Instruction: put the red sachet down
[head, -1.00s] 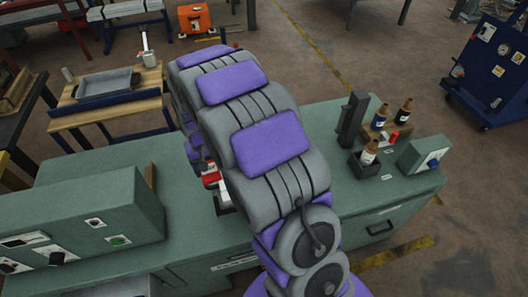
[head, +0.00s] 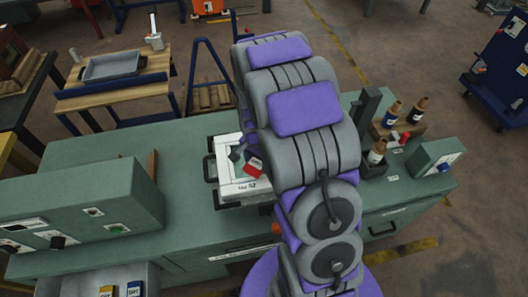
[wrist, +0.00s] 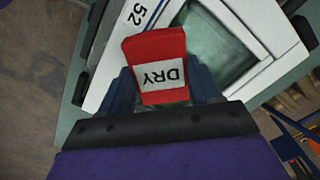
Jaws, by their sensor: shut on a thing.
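The red sachet (head: 252,167) has a white label reading DRY. In the wrist view the sachet (wrist: 156,48) sits between the two dark fingers of my gripper (wrist: 162,88), which is shut on it. In the head view my gripper (head: 240,154) is at the upper part of a white-framed box (head: 226,181) on the green bench, with the sachet over the box's right part. The wrist view shows the white frame (wrist: 108,68), marked 52, and its greenish inner area behind the sachet. I cannot tell whether the sachet touches the box.
The green bench (head: 190,235) has a control box (head: 90,205) at left and bottles (head: 395,112) with a dark post (head: 366,108) at right. An open drawer at bottom left holds a blue sachet (head: 134,289) and a yellow sachet (head: 106,291).

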